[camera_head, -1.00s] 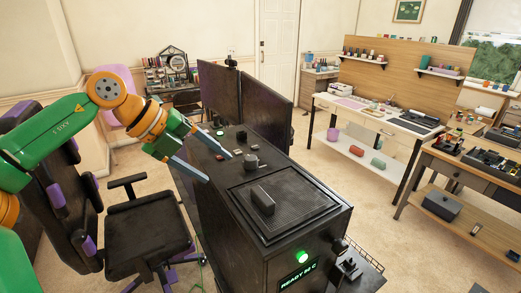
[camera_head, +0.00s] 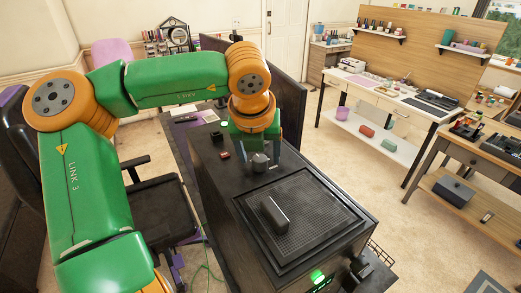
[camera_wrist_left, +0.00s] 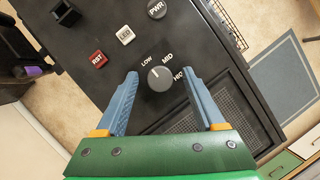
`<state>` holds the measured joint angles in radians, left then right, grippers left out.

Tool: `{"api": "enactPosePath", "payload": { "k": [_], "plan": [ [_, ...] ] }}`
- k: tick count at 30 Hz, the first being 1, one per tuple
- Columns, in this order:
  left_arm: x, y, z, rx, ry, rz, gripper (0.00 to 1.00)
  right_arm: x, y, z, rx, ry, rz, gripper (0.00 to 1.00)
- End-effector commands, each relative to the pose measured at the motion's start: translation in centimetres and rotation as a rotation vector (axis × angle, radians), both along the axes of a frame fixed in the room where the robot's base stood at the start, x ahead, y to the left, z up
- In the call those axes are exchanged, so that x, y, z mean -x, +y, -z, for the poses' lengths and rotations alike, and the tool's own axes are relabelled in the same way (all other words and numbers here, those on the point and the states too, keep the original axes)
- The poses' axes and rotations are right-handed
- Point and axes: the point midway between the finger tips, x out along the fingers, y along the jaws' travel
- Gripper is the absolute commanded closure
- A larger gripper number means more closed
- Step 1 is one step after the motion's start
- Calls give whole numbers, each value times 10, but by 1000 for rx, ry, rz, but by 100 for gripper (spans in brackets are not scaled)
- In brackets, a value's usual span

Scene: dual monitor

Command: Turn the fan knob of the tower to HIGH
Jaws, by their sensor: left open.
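The fan knob (camera_wrist_left: 160,78) is a grey round dial on the black top of the tower (camera_wrist_left: 75,35). LOW, MID and a partly covered HIGH label surround it. Its pale mark seems to point up-left, near LOW. In the head view the knob (camera_head: 260,161) sits behind the grille on the tower (camera_head: 235,215). My left gripper (camera_wrist_left: 161,80) is open, with one blue finger on each side of the knob and a visible gap to both. In the head view my left gripper (camera_head: 262,151) points down over the knob. My right gripper is out of view.
A red RST button (camera_wrist_left: 98,58), a white LED button (camera_wrist_left: 125,36) and a dark PWR button (camera_wrist_left: 156,9) lie near the knob. A raised dark handle (camera_head: 274,214) stands on the grille. Monitors (camera_head: 290,105) stand behind the tower, and a chair (camera_head: 155,215) is at left.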

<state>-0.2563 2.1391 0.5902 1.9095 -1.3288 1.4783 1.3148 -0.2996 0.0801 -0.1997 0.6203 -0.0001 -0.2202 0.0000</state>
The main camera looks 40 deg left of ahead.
Motion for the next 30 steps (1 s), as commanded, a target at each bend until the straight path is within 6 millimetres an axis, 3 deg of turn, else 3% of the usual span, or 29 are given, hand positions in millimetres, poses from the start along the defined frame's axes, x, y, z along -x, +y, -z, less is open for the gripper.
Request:
{"api": "enactPosePath", "payload": {
  "k": [5,13,23,30],
  "plan": [
    [0,0,1,0,0,-1,29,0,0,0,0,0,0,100],
    [0,0,0,1,-1,-1,100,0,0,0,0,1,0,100],
    [0,0,1,2,-3,36,100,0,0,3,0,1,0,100],
    [0,1,1,4,-5,184,100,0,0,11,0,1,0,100]
  ]
}}
